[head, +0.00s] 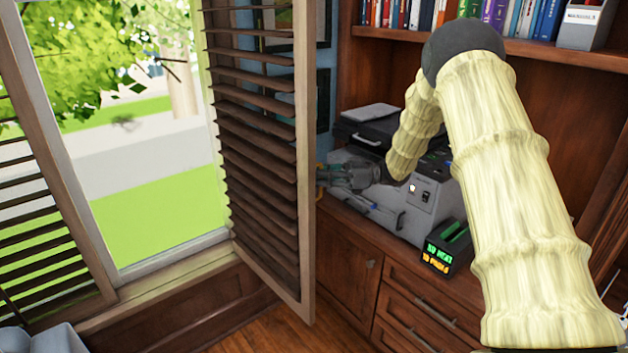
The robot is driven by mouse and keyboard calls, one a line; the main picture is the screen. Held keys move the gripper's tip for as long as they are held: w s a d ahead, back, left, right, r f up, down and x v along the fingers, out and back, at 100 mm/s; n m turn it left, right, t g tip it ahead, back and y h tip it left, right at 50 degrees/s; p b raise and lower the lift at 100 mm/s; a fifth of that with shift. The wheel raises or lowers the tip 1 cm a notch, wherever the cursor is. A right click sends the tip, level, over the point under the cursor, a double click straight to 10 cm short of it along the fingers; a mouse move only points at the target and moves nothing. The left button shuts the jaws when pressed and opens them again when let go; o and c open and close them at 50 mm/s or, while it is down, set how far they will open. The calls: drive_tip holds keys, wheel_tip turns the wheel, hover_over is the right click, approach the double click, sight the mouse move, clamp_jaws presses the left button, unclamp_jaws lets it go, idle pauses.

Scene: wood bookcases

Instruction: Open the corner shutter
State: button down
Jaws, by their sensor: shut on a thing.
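The corner shutter (258,145) is a dark brown slatted wood panel beside the bright window. It stands swung out from the window opening, with its free edge toward the bookcase. My gripper (324,178) is at that free edge, at about mid-height, and is shut on it. My arm's links cover part of the cabinet behind, and the exact contact of the fingers on the shutter is small and partly hidden.
Another slatted shutter (38,225) stands at the left of the window. A grey-white machine (425,195) and a small lit display box (444,250) stand on the wooden cabinet (345,255). Bare wood floor (262,325) lies below the shutter.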

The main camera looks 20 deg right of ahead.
drive_tip(key=shift+f, duration=0.1)
drive_tip(key=c, duration=1.5)
unclamp_jaws()
drive_tip(key=shift+s+d, duration=0.1)
drive_tip(key=shift+s, duration=0.05)
drive_tip(key=shift+c, duration=0.2)
drive_tip(key=v, duration=1.2)
